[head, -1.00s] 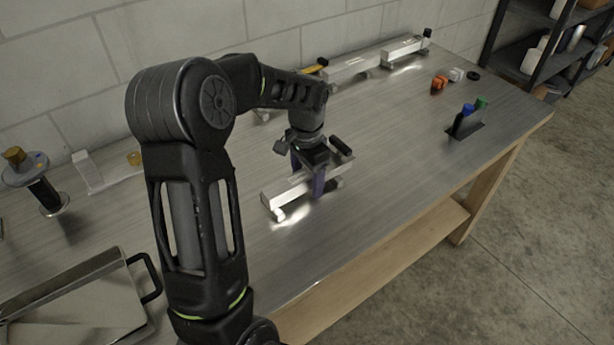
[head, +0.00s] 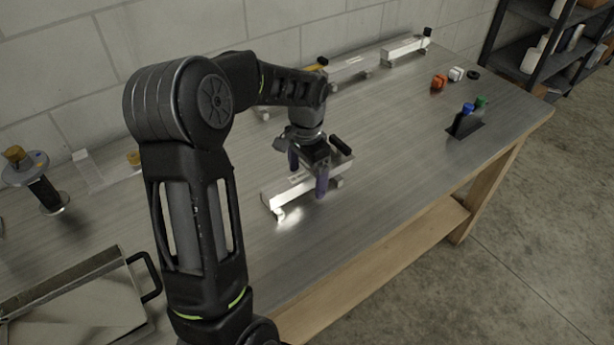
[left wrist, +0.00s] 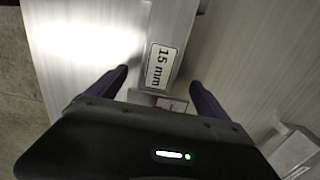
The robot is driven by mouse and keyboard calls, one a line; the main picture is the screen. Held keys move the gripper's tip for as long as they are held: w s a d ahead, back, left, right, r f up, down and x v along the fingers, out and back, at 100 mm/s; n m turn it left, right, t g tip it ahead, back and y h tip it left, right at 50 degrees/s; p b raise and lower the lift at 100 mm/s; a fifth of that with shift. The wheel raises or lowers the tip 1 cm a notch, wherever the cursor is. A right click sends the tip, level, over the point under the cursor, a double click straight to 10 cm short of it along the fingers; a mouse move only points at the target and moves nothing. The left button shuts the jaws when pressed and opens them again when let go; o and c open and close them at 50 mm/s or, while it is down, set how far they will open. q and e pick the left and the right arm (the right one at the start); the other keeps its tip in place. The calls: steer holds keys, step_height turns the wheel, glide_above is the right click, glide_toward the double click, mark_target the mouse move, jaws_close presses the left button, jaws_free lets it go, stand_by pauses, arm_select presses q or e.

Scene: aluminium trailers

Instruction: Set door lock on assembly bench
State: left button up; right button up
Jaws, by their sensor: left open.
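The door lock (head: 283,192) looks like a silver bar with a black end, lying on the metal top of the assembly bench (head: 400,165). My left gripper (head: 307,180) is just over the bar, with one finger on each side of it. In the left wrist view the fingers (left wrist: 158,85) are spread apart, and the bar (left wrist: 172,30) with a "15 mm" label lies between and beyond them. The fingers do not appear closed on it. The gripper hides the bar's middle in the head view. My right gripper is not in view.
More silver bars (head: 352,70) lie along the wall at the back. A black holder with blue- and green-capped items (head: 466,118) stands at the right. Small orange and white parts (head: 439,82) sit behind it. A metal tray (head: 75,295) with a black handle is at front left.

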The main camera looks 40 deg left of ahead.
mark_target(307, 170)
arm_select(q)
step_height(307, 170, up, 12)
steer(key=shift+f+b, duration=0.25)
steer(key=shift+b, duration=0.05)
stand_by(0.6)
